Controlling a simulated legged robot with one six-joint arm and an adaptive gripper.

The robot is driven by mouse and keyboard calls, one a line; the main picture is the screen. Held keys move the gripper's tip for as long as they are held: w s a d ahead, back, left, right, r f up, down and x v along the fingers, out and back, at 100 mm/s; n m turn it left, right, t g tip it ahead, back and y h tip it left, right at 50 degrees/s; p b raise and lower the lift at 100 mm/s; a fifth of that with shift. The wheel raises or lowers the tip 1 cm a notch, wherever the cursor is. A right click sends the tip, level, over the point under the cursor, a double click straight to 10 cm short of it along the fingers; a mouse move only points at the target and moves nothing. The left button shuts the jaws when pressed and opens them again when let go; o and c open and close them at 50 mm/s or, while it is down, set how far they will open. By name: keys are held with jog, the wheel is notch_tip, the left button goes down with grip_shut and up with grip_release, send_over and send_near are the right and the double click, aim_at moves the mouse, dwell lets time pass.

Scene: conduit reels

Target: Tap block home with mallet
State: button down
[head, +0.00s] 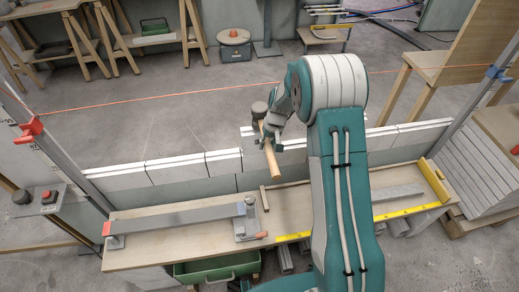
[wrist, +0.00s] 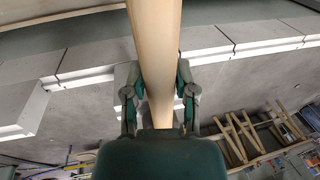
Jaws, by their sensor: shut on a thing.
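My gripper (head: 268,130) is shut on the mallet's wooden handle (head: 271,160), held above the row of blocks at the middle. The mallet's dark head (head: 259,108) is on the far side of the gripper, and the handle points down toward the bench. In the wrist view the handle (wrist: 155,45) runs between the two fingers (wrist: 160,100). A pale block (head: 254,158) lies below the gripper and appears to stand higher than the neighbouring blocks (head: 176,170). The handle and gripper partly hide it. I cannot tell whether the mallet touches it.
An orange string line (head: 150,98) crosses behind the wall between two posts. A bench (head: 150,255) in front carries a long metal bar (head: 175,219), a clamp-like tool (head: 247,225) and a yellow level or rule (head: 407,211). A green bin (head: 215,268) is below.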

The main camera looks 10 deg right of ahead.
jog(key=shift+w+f, duration=0.1)
jog(key=shift+f, duration=0.2)
jog(key=shift+r, duration=0.1)
jog(key=shift+a+v, duration=0.2)
jog(key=shift+v, duration=0.75)
jog(key=shift+a+v, duration=0.2)
jog(key=shift+v, duration=0.75)
jog(key=shift+r, duration=0.15)
jog(key=shift+a+v, duration=0.25)
jog(key=shift+v, duration=0.95)
jog(key=shift+a+v, duration=0.25)
jog(key=shift+v, duration=1)
jog(key=shift+w, duration=0.1)
